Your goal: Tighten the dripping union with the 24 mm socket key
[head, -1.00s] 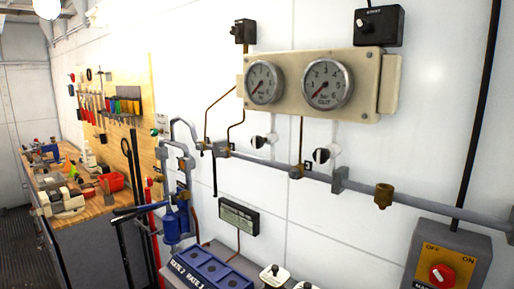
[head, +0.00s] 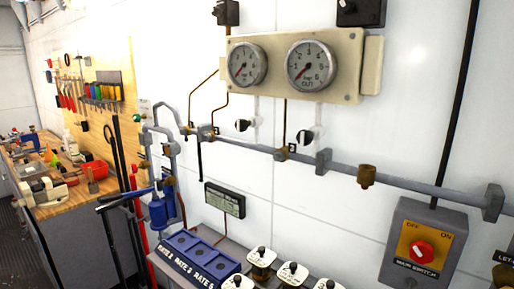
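A grey pipe (head: 240,143) runs along the white wall below the gauges. A brass fitting (head: 367,176) sits on it right of centre, and smaller brass fittings (head: 281,154) sit at the branch lines. I see no drip, so I cannot tell which one is the dripping union. I cannot make out a 24 mm socket key; hand tools hang on the wooden board (head: 107,112) at the left, too small to identify. Neither of my grippers is in view.
Two gauges (head: 311,64) are on a beige panel. A main switch box (head: 423,245) is at lower right. A blue rack (head: 195,258) and white-topped jars (head: 292,272) stand at the bottom. A blue pump (head: 160,210) and cluttered workbench (head: 72,205) are left.

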